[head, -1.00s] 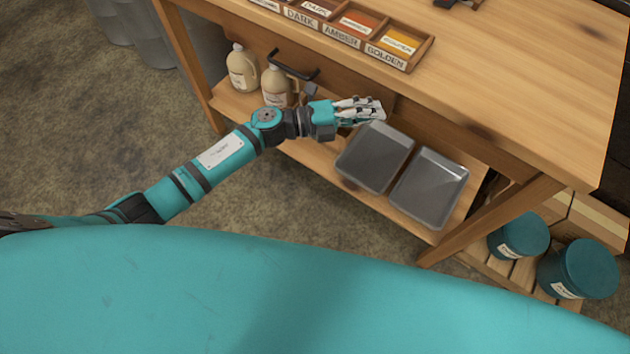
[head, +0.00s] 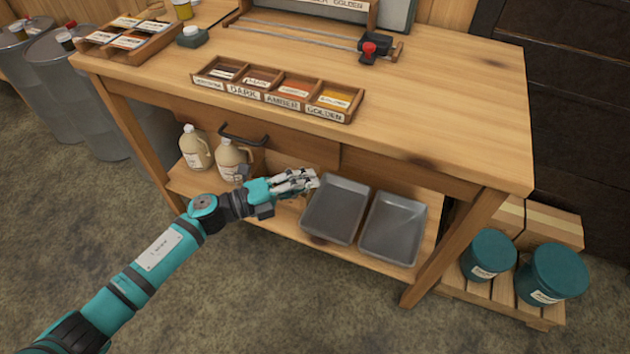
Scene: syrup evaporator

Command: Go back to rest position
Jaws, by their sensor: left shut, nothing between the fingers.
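My left gripper (head: 312,178) is shut and empty. It is in front of the wooden table (head: 440,120), below the tabletop edge and just left of the nearer grey tray in the picture. My left arm comes in from the lower left, stretched out toward the table. I cannot tell from this view whether the fingertips touch the tray's rim. My right gripper and right arm are not in view.
Two grey trays (head: 336,212) (head: 394,230) and two jugs (head: 195,147) (head: 231,158) stand on the lower shelf (head: 270,225). A drawer handle (head: 243,135) juts out above the jugs. A label box (head: 280,92) sits on the tabletop. Teal buckets (head: 489,255) (head: 552,274) stand at right. Floor in front is clear.

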